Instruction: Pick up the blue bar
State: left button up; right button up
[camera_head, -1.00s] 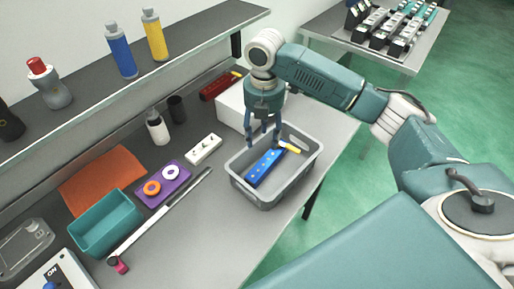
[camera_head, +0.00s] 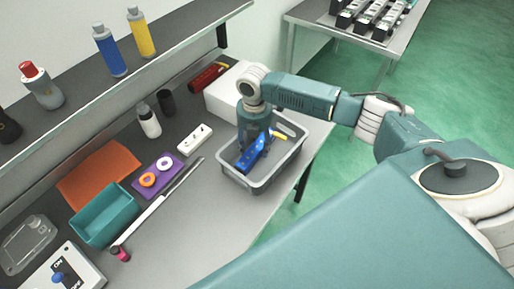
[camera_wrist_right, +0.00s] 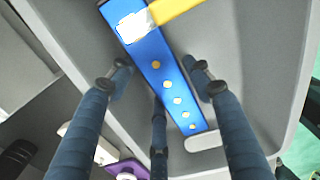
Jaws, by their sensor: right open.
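The blue bar (camera_head: 252,153) lies in the grey bin (camera_head: 263,184). In the right wrist view the blue bar (camera_wrist_right: 164,72) shows a row of light dots and a white patch at its upper end. A yellow-handled tool (camera_wrist_right: 178,10) touches or overlaps that end. My right gripper (camera_head: 252,150) reaches down into the bin over the bar. In the right wrist view its fingers (camera_wrist_right: 158,88) are open, on both sides of the bar, with one more finger below; I cannot tell whether they touch it. My left gripper is not in view.
The bin walls surround the gripper closely. A white box (camera_head: 222,97) stands behind the bin, and a white power strip (camera_head: 194,140) lies to its left.

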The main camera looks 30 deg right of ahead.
jog(key=c, duration=0.8)
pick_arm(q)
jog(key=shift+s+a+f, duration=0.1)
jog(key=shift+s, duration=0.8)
pick_arm(e)
jog(key=shift+c, duration=1.1)
jog(key=shift+r, duration=0.1)
